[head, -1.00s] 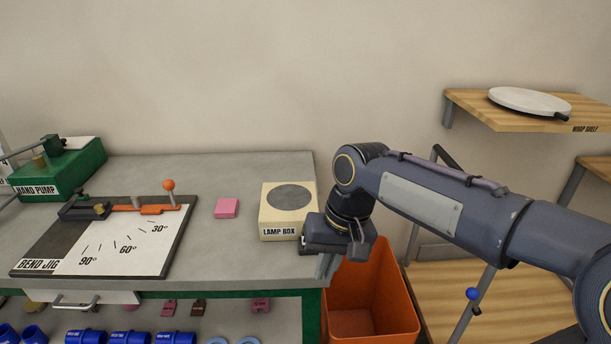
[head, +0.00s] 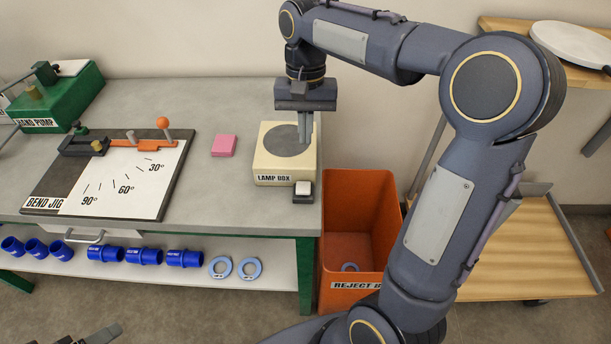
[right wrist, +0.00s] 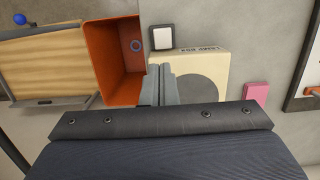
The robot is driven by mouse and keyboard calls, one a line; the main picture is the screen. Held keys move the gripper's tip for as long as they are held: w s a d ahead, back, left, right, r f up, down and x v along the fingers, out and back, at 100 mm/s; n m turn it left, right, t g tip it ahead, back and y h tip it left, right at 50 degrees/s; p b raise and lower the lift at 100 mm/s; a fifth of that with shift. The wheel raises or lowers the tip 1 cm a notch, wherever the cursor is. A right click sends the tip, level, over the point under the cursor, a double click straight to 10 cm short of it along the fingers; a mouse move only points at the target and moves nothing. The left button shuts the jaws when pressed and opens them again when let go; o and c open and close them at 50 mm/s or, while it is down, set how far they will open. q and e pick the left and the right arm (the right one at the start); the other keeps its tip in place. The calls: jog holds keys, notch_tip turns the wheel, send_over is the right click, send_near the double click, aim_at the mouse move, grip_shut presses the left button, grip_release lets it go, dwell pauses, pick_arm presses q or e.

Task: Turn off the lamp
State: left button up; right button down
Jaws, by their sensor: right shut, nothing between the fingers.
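The cream lamp box (head: 262,163) stands near the right end of the grey bench, with a dull grey disc on top that shows no glow. A small white switch (head: 303,188) on a dark base sits at its front right corner. The right wrist view shows the box (right wrist: 222,60) and the switch (right wrist: 163,38) too. My right gripper (head: 304,140) points down over the right part of the box, behind the switch, shut and empty. Its fingers (right wrist: 160,85) show apart from the switch. Part of my left gripper (head: 95,336) shows at the bottom left edge; its jaws are unclear.
A pink block (head: 224,146) and the bend jig (head: 150,195) lie left of the box; the green hand pump (head: 75,95) is further left. An orange reject bin (head: 355,290) stands below the bench's right end. Bare bench lies behind the pink block.

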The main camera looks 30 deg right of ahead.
aim_at(305, 189)
jog(key=f, duration=0.4)
jog(key=s+f, duration=0.1)
jog(key=f, duration=0.3)
jog(key=a+f, duration=0.1)
jog(key=f, duration=0.3)
jog(key=shift+s+f, duration=0.3)
jog(key=shift+s, duration=0.1)
